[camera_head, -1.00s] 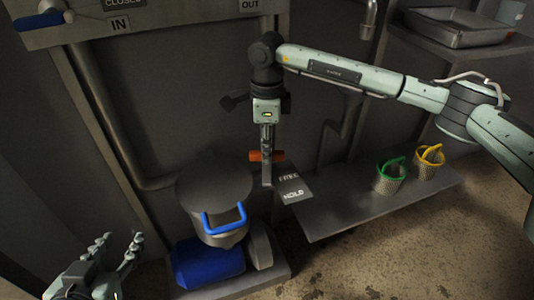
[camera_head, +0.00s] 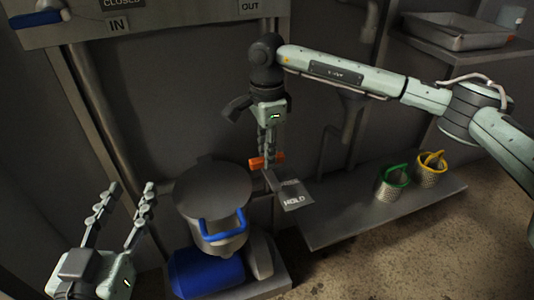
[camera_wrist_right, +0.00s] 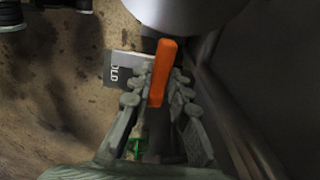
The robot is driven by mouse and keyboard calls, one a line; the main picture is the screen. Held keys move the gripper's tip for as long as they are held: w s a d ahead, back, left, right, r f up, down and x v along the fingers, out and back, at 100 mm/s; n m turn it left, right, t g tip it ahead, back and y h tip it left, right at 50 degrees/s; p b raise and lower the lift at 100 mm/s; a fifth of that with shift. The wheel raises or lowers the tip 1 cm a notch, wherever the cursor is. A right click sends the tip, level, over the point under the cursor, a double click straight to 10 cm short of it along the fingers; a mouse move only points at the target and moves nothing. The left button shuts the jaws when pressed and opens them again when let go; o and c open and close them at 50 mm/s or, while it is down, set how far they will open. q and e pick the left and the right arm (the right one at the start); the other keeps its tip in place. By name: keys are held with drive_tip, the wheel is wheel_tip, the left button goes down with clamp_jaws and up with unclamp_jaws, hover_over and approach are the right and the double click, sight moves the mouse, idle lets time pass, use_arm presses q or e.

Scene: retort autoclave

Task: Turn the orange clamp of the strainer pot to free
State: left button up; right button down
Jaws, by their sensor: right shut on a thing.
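The orange clamp (camera_head: 279,157) is a short bar beside the grey strainer pot (camera_head: 212,186), at the label plate (camera_head: 295,203). On the plate I read HOLD; the FREE end is covered by my gripper and the clamp. My right gripper (camera_head: 266,158) points down and is shut on the clamp. In the right wrist view the orange bar (camera_wrist_right: 161,68) lies between its two fingers (camera_wrist_right: 160,90). The pot has a flat round lid and a blue handle (camera_head: 223,225). My left gripper (camera_head: 132,188) is open and empty, left of the pot.
A blue block (camera_head: 205,272) lies below the pot on a low base. To the right, a metal shelf (camera_head: 340,227) bears a green-handled basket (camera_head: 392,182) and a yellow-handled basket (camera_head: 431,170). A metal tray (camera_head: 455,28) sits upper right. Floor in front is clear.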

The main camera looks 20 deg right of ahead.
drive_tip(key=c, duration=1.4)
unclamp_jaws()
drive_tip(key=shift+c, duration=0.2)
drive_tip(key=shift+r, duration=0.15)
wheel_tip(320, 180, up, 12)
